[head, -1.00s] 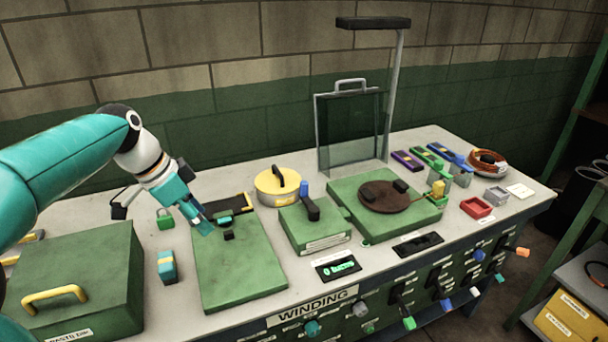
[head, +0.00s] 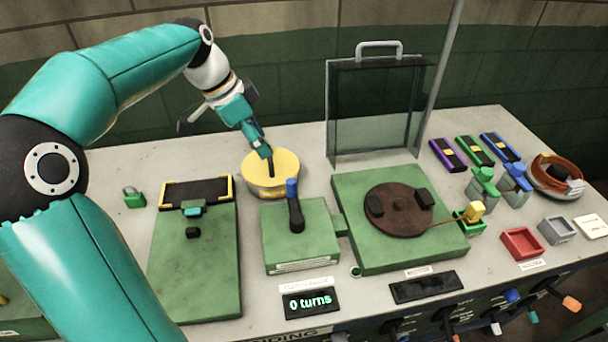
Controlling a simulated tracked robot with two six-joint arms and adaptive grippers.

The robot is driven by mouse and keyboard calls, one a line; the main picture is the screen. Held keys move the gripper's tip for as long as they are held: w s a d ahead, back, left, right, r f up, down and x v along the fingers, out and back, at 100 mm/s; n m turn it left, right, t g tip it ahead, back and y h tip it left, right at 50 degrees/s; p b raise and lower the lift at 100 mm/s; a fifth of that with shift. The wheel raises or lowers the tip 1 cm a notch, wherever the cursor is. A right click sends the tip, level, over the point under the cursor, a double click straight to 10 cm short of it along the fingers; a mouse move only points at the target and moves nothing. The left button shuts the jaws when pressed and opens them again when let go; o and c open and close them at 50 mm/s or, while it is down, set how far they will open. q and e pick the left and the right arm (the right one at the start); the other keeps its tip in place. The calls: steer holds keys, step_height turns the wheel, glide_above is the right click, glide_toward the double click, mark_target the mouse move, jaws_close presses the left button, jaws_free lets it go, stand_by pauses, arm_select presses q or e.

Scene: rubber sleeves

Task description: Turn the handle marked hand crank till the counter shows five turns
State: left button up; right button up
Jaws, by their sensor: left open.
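The crank is a black arm (head: 296,218) with an upright blue knob (head: 292,188), on top of a green box (head: 301,243) in the middle of the bench. The box's front label is too small to read. The counter (head: 311,302) in front of it reads "0 turns". My left gripper (head: 265,154) is open and points down just behind and left of the blue knob, apart from it. In the picture it overlaps the yellow round tin; I cannot tell whether it touches the tin's black handle. My right gripper is out of view.
The yellow tin (head: 258,181) stands close behind the crank box. A green plate with a brown disc (head: 400,222) is to the right, with a clear upright guard (head: 345,125) behind. A green board (head: 195,270) lies left. A dark display (head: 427,287) is at the front.

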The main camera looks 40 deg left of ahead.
mark_target(289, 181)
arm_select(q)
steer(key=p+x, duration=0.1)
steer(key=x, duration=1.5)
steer(key=shift+w+d+f+p, duration=0.15)
steer(key=shift+w+f+p, duration=0.1)
steer(key=shift+f+p, duration=0.05)
jaws_close()
